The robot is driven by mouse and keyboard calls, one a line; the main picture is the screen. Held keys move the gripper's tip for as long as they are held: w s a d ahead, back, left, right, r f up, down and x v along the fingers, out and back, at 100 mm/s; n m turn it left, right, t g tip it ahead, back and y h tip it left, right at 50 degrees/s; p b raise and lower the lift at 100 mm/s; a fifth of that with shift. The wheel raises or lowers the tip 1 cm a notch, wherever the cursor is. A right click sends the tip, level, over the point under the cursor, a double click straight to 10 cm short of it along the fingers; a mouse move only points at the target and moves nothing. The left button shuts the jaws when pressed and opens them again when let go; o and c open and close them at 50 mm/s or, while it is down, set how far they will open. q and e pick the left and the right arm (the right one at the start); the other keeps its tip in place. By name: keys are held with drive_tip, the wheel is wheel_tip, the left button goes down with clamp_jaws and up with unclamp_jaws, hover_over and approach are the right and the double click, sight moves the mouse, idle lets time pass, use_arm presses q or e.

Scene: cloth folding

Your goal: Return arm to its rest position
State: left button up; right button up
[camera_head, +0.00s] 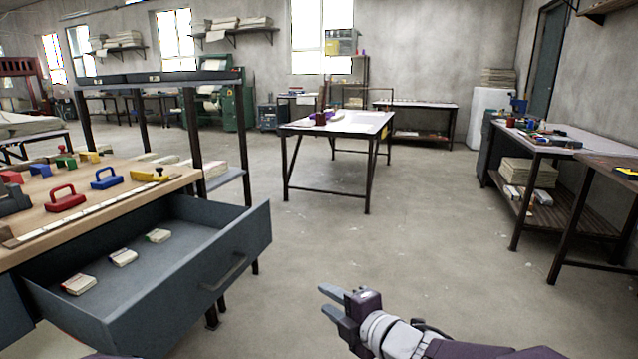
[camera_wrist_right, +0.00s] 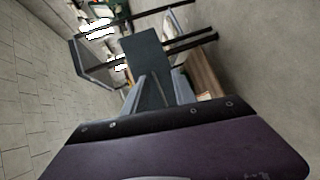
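My right gripper (camera_head: 326,301) is in the lower middle of the head view, over bare floor to the right of the open drawer. Its two grey fingers are apart with nothing between them, and they point left. In the right wrist view the fingers of the right gripper (camera_wrist_right: 161,92) also stand apart and empty, with the drawer (camera_wrist_right: 152,60) behind them. My left gripper is not in view; only a small purple bit shows at the bottom left edge of the head view.
The grey drawer (camera_head: 245,240) is pulled out of the wooden workbench (camera_head: 120,195) and holds three small folded bundles. Red and blue handled blocks stand on the bench. A white table (camera_head: 345,125) stands behind; side benches (camera_head: 570,145) line the right. The middle floor is clear.

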drive_tip(key=s+d+f+m+g+h+p, duration=0.1)
drive_tip(key=d+f+m+h+p, duration=0.1)
drive_tip(key=d+f+m+h, duration=0.3)
drive_tip(key=s+d+f+m+g+h+p, duration=0.2)
drive_tip(key=d+f+m, duration=0.1)
drive_tip(key=d+m, duration=0.4)
drive_tip(key=s+d+f+m+g+h, duration=0.1)
drive_tip(key=s+d+f+m+g, duration=0.1)
drive_tip(key=s+f+m+g, duration=0.35)
drive_tip(key=s+d+f+m+g, duration=0.25)
drive_tip(key=s+m, duration=0.35)
drive_tip(key=s, duration=0.3)
wheel_tip(320, 180, up, 38)
drive_tip(key=s+a+p, duration=0.1)
drive_tip(key=p, duration=3.7)
drive_tip(key=shift+s+f+m, duration=0.15)
drive_tip(key=shift+s+m, duration=0.05)
drive_tip(key=shift+m, duration=0.25)
